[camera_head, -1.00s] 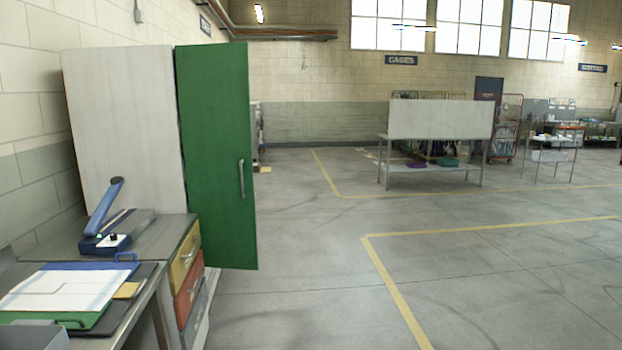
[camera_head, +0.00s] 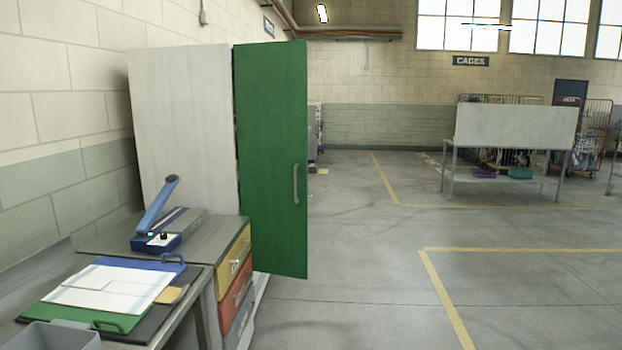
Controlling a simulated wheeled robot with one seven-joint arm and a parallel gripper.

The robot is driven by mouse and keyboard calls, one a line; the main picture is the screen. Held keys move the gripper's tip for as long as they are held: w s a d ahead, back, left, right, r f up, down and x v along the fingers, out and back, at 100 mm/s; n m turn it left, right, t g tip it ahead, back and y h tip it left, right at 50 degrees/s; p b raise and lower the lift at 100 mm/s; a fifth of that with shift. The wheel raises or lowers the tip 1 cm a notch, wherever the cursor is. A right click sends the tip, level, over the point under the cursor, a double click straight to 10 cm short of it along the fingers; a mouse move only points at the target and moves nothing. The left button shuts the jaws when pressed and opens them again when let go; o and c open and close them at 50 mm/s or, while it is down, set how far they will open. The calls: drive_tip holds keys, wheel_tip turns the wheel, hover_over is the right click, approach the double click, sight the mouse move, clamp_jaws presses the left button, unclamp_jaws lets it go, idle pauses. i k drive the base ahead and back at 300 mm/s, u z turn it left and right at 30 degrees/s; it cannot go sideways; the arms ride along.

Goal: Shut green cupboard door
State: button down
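The green cupboard door (camera_head: 272,160) is a tall flat panel with a grey vertical bar handle (camera_head: 295,184) near its right edge. It meets the far right edge of the pale grey cupboard side (camera_head: 184,130) and sticks out to the right of it, so it appears to stand open. The cupboard's inside is hidden. My gripper is not in view.
A drawer unit (camera_head: 236,283) with a blue heat sealer (camera_head: 158,230) on top stands in front of the cupboard. Bare floor (camera_head: 365,270) lies to the right.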

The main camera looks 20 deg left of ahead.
sight(271, 79)
drive_tip(key=u, duration=0.2)
drive_tip(key=i, duration=2.15)
drive_tip(key=u, duration=1.15)
drive_tip(key=i, duration=1.1)
drive_tip(key=u, duration=1.1)
